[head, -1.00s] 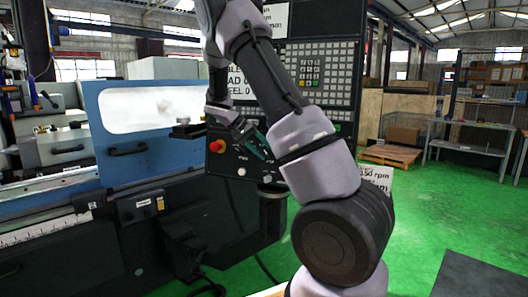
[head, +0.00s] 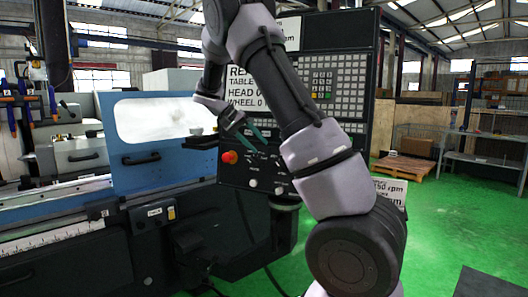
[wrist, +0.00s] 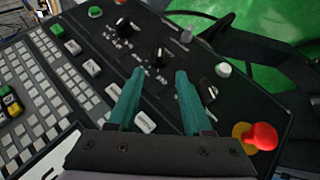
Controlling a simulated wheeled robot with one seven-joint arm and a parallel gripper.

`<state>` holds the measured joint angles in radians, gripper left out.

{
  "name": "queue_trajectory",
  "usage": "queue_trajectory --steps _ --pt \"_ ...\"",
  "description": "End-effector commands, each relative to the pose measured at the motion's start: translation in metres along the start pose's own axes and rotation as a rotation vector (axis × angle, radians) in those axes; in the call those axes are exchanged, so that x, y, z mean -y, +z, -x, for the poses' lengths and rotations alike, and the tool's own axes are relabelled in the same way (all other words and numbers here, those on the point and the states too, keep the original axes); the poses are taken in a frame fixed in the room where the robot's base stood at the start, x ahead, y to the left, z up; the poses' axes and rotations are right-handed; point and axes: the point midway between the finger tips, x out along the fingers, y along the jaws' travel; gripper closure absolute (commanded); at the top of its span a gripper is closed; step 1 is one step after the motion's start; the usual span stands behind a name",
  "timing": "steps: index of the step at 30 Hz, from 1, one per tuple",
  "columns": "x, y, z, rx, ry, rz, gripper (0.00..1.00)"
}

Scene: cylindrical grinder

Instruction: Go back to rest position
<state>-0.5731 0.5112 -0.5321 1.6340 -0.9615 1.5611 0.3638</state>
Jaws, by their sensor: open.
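My gripper (head: 255,136) is in front of the grinder's control panel (head: 258,172), with its teal fingers pointing down and to the right. In the wrist view the two teal fingers of my gripper (wrist: 158,88) stand apart with nothing between them. Beyond them lies the panel face with black knobs (wrist: 158,58), white buttons and a red emergency button (wrist: 262,136). The fingers appear above the panel face; I cannot tell the exact gap.
The blue grinder door (head: 155,165) with its window is at the left. The keypad screen unit (head: 340,90) stands behind my arm. A pallet (head: 403,166) and a workbench (head: 485,160) are at the far right. Green floor (head: 440,220) is open at the right.

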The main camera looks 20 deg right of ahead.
Motion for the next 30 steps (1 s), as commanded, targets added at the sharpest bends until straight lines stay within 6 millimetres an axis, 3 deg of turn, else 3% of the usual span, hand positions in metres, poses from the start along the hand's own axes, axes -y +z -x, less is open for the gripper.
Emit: queue_trajectory --steps 15,19,23,30 --pt "0.0 0.0 0.005 0.001 0.0 0.0 0.5" --pt "-0.008 0.004 0.004 0.018 -0.039 0.002 0.5" --pt "-0.029 0.023 0.004 0.066 -0.168 0.016 0.5" --pt "-0.076 0.082 0.02 0.111 -0.513 0.045 0.5"
